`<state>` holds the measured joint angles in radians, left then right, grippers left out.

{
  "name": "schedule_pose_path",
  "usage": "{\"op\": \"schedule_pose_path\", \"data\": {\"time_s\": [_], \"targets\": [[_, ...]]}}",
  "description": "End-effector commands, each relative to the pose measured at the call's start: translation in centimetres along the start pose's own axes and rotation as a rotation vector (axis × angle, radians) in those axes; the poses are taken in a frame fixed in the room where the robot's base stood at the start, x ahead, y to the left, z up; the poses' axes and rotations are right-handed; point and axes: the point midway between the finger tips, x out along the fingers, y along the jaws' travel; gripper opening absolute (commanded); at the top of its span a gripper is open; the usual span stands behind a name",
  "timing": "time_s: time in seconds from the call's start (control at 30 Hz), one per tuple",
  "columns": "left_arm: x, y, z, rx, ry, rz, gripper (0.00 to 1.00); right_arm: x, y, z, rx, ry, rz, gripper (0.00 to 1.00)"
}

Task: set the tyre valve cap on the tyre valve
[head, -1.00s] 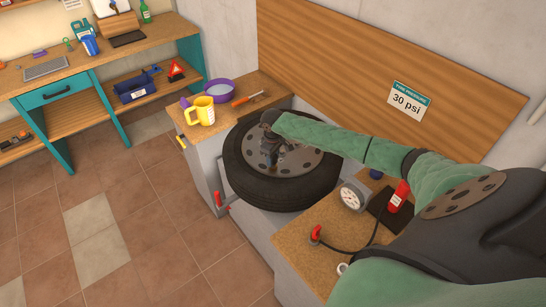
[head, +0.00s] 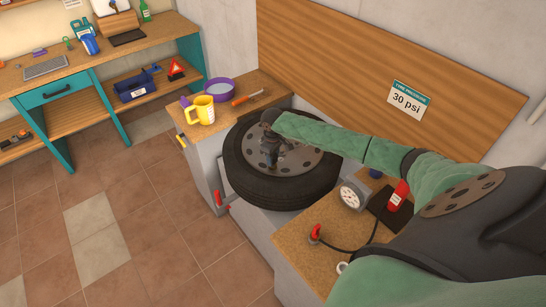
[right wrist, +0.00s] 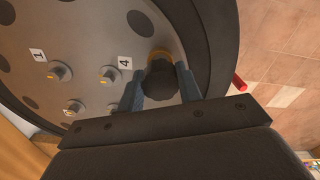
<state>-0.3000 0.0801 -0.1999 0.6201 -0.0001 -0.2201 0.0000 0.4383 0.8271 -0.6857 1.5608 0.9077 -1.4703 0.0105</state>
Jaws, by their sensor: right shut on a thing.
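The tyre (head: 285,195) lies flat on a low grey stand in the head view, its grey wheel disc (head: 305,160) facing up. My right gripper (head: 272,165) is over the disc, pointing down. In the right wrist view the gripper (right wrist: 160,88) is shut on a dark, round-topped thing, seemingly the tyre valve cap (right wrist: 162,82). A yellow ring (right wrist: 160,54) shows at the cap's far edge, close to the disc's rim. The tyre valve cannot be made out; the cap and fingers may hide it. I cannot tell whether the cap touches it. My left gripper is out of view.
Several wheel studs (right wrist: 110,75) stand on the disc, with labels 1 and 4 nearby. A yellow jug (head: 201,110) and purple bowl (head: 219,90) stand on the bench left of the tyre. A pressure gauge (head: 351,197) and red canister (head: 398,196) are on the right-hand bench.

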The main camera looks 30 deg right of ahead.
Motion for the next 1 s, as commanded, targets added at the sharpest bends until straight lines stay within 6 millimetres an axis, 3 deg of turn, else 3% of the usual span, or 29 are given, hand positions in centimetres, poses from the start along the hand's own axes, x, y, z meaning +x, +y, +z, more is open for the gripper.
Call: {"op": "schedule_pose_path", "data": {"time_s": [1.0], "targets": [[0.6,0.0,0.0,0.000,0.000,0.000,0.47,1.9,0.0,0.0,0.000,0.000,0.000,0.13]]}}
